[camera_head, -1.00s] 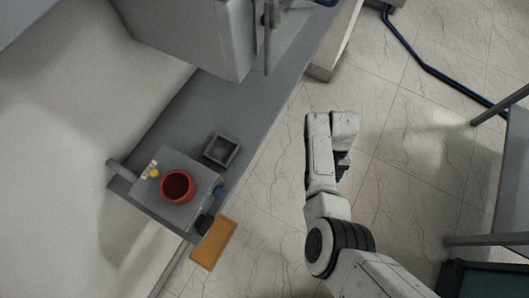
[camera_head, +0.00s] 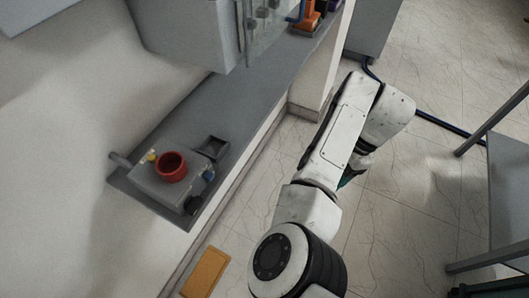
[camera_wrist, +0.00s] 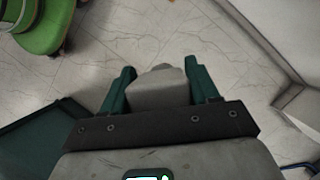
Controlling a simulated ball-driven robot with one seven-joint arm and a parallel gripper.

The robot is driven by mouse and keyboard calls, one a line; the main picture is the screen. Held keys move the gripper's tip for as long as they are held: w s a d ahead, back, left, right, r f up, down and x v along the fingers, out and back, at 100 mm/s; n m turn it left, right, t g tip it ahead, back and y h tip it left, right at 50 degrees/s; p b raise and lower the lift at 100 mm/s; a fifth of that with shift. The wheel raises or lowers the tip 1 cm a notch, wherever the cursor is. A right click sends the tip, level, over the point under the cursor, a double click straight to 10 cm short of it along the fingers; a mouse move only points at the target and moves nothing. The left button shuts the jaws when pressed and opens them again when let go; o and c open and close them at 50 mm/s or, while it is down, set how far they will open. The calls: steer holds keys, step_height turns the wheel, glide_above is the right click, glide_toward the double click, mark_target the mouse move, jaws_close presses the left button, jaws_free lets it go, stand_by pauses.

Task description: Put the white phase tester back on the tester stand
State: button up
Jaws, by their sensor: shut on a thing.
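My gripper (camera_wrist: 159,68) is shut on a pale grey-white block-like thing (camera_wrist: 158,92), which looks like the white phase tester. It sits between the two teal fingers, with a narrower rounded end pointing away. In the head view the arm hides most of the gripper, and only a teal bit (camera_head: 347,179) shows over the floor, right of the grey shelf. A small dark square open-topped holder (camera_head: 213,147) on the shelf may be the tester stand; I cannot be sure. The gripper is well apart from it.
The grey shelf (camera_head: 205,105) runs along the wall. It bears a grey box (camera_head: 150,183) with a red ring (camera_head: 171,167) and, farther off, an orange thing (camera_head: 307,17). A grey cabinet (camera_head: 185,30) overhangs it. A green round thing (camera_wrist: 45,35) stands on the floor.

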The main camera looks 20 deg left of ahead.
steer(key=s+a+r+m+t+b, duration=0.5)
steer(key=s+a+r+m+b, duration=0.3)
steer(key=s+a+r+m, duration=0.55)
steer(key=shift+m+y, duration=0.25)
steer(key=shift+y, duration=0.05)
steer(key=shift+w+a+f, duration=0.45)
steer(key=shift+w+a, duration=0.85)
steer(key=shift+a, duration=1.3)
steer(key=shift+w+a+f, duration=0.5)
steer(key=shift+w+a, duration=0.85)
steer(key=shift+a, duration=1.25)
steer(key=shift+w+a+f, duration=0.45)
steer(key=shift+w+a, duration=0.85)
steer(key=shift+a, duration=1.3)
steer(key=shift+f, duration=0.2)
steer(key=o, duration=1.3)
